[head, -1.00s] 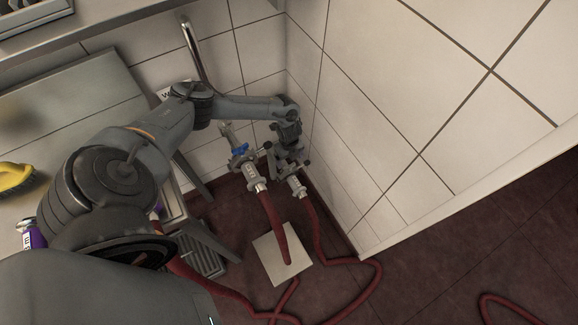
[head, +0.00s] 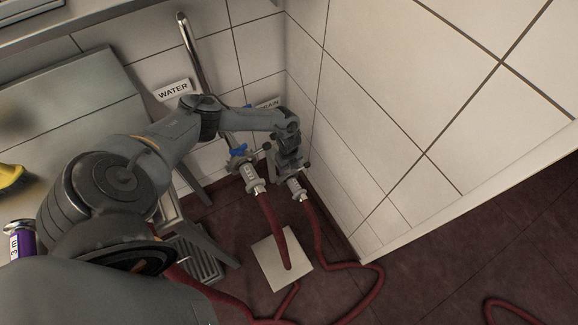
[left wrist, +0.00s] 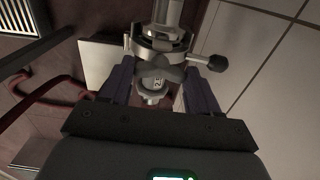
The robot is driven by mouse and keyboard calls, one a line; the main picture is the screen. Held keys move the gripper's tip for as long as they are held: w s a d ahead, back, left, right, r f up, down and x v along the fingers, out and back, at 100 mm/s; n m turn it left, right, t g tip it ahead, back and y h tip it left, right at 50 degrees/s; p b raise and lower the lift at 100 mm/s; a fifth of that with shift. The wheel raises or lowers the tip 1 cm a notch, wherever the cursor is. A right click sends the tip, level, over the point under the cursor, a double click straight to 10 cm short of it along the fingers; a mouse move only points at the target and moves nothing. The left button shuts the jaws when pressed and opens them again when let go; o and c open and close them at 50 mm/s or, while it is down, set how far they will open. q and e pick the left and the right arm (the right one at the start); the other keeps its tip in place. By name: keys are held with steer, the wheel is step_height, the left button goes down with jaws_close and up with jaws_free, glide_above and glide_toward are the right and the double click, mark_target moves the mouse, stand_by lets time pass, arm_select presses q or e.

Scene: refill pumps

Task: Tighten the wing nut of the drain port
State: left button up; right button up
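The drain port's metal coupling (head: 296,187) is in the corner, right of the water port, with a red hose below it. Its upper part is hidden behind my left gripper (head: 287,163). In the left wrist view the round metal clamp (left wrist: 160,42) has a black-ended handle (left wrist: 215,63) at its right. A grey wing-shaped piece (left wrist: 160,73), apparently the wing nut, lies between the dark fingers of my left gripper (left wrist: 159,78). The fingers are wide apart on either side of it; contact is not clear. My right gripper is not in view.
The water port (head: 250,175) with a blue valve handle (head: 238,151) stands close on the left. Tiled walls close in behind and to the right. Red hoses (head: 272,222) run across a pale floor plate (head: 268,264). A steel table (head: 75,115) is at left.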

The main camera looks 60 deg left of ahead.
arm_select(q)
steer(key=c, duration=0.5)
